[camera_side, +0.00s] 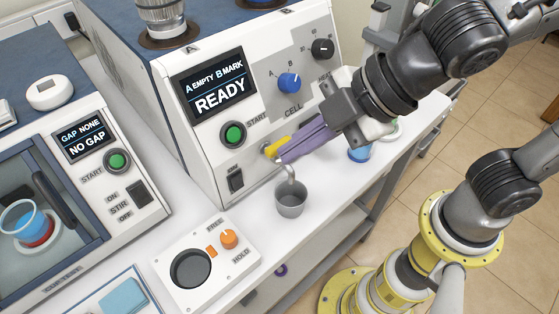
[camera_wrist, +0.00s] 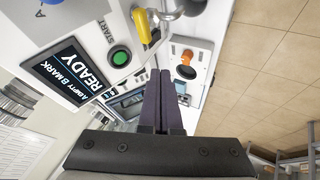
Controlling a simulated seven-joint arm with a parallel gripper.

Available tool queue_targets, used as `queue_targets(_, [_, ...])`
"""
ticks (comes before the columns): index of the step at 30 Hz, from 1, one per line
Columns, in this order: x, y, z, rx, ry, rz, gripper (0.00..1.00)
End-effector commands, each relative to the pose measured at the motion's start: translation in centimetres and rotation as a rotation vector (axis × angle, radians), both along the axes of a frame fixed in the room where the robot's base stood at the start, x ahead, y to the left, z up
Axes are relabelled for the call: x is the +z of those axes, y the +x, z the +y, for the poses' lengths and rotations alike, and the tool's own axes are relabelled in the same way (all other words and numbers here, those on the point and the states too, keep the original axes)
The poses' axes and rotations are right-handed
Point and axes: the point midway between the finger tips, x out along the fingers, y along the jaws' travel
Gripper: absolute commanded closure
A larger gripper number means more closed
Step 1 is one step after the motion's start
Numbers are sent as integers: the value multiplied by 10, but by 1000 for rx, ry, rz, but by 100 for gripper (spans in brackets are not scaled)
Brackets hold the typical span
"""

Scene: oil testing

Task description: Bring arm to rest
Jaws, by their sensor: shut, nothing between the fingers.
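My gripper (camera_side: 285,155) is in front of the large white testing machine (camera_side: 262,100), its purple-grey fingers shut with nothing between them. The fingertips show close to the yellow lever (camera_side: 277,147) of the spout in the side view; I cannot tell whether they touch it. In the wrist view the shut fingers (camera_wrist: 158,75) point toward the counter, and the yellow lever (camera_wrist: 142,25) is up and to their left, apart from them in the picture. The machine's screen (camera_side: 216,90) reads "A EMPTY B MARK READY".
A grey metal cup (camera_side: 290,199) stands below the spout. A control box with an orange knob (camera_side: 229,238) is on the white counter in front. A second machine at left has a screen (camera_side: 84,139) reading "GAP NONE NO GAP". Open floor (camera_side: 480,130) lies to the right.

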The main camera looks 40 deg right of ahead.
Motion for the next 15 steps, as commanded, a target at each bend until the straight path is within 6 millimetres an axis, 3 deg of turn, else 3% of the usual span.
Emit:
queue_targets(4, [9, -3, -4, 1, 1, 1, 100])
queue_targets(15, [10, -3, -5, -2, 0, 1, 100])
